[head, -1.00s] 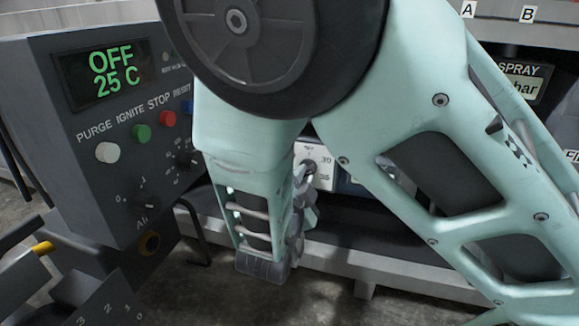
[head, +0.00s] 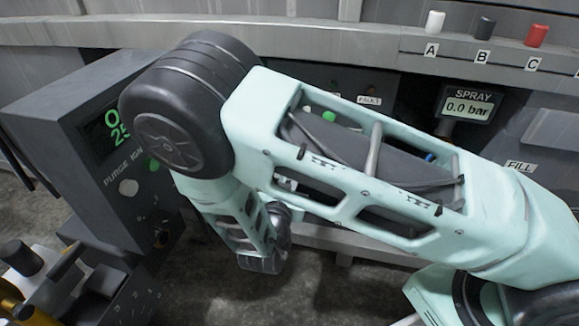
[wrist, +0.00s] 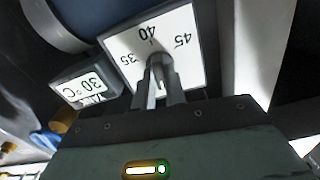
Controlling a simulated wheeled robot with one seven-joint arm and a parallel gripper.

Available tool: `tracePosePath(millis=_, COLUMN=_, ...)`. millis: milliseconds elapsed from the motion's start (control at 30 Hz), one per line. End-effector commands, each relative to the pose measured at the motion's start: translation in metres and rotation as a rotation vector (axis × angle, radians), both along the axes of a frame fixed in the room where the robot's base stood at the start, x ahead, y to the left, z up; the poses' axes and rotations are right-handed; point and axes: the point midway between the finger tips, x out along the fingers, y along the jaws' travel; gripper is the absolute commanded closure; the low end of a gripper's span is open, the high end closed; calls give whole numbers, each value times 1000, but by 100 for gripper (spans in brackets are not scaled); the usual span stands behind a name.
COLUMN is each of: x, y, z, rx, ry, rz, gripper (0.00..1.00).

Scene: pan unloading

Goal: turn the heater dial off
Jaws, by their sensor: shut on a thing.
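In the wrist view, a dark dial knob (wrist: 159,60) stands on a white plate (wrist: 183,67) marked 35, 40 and 45. The 40 is just above the knob, with the plate seen tilted. My gripper (wrist: 158,76) is shut on this knob, one finger on each side. The fingers hide part of the knob, so its exact setting is unclear. A small display (wrist: 86,91) beside the plate reads 30 °C. In the head view, my arm hides the dial and the fingertips.
A dark control box (head: 75,150) with a partly covered green display stands at the left, close to my arm. A spray display (head: 467,106) reads 0.0 bar. White, black and red pegs (head: 535,36) line the back ledge. Grey floor (head: 315,285) shows below.

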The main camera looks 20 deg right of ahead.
Motion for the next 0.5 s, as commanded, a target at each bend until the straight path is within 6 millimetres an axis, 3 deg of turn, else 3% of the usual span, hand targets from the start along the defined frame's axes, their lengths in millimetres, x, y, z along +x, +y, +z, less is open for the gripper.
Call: tracePosePath(millis=500, x=-1, y=0, z=-1, rx=-113, ry=86, rz=-1, gripper=100)
